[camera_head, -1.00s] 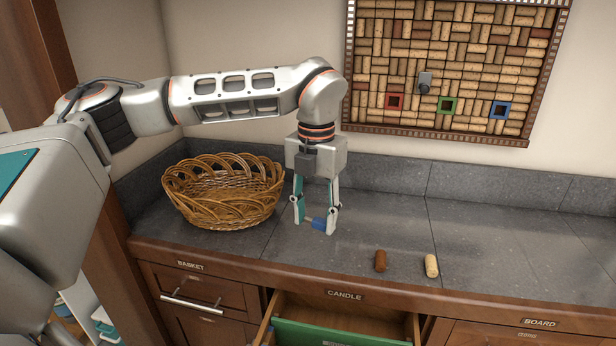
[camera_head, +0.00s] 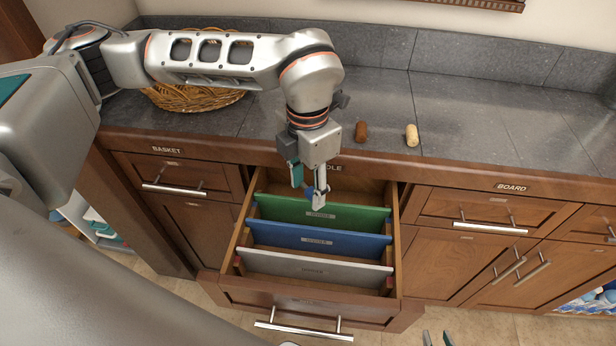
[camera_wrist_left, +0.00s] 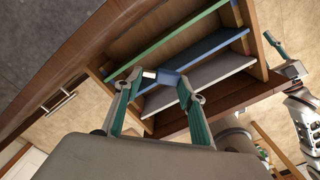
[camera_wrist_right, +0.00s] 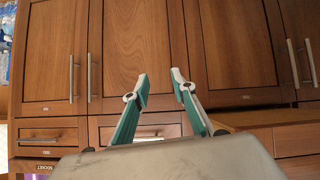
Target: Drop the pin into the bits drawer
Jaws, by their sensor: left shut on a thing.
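My left gripper (camera_head: 309,188) is shut on a small blue pin (camera_head: 312,192). It holds the pin above the rear part of an open wooden drawer (camera_head: 236,238), near the green divider. In the left wrist view the pin (camera_wrist_left: 168,77) lies across the fingertips, with a pale end. The drawer has a green divider (camera_head: 350,218), a blue divider (camera_head: 350,242) and a white divider (camera_head: 350,270) with small labels too blurred to read. My right gripper (camera_wrist_right: 160,85) is open and empty, facing cabinet doors. Its fingertips also show at the bottom of the head view (camera_head: 436,339).
A brown cork (camera_head: 361,132) and a pale cork (camera_head: 411,135) stand on the grey counter (camera_head: 480,110) behind the drawer. A wicker basket (camera_head: 195,98) is at the back left, partly behind my left arm. Closed drawers flank the open one.

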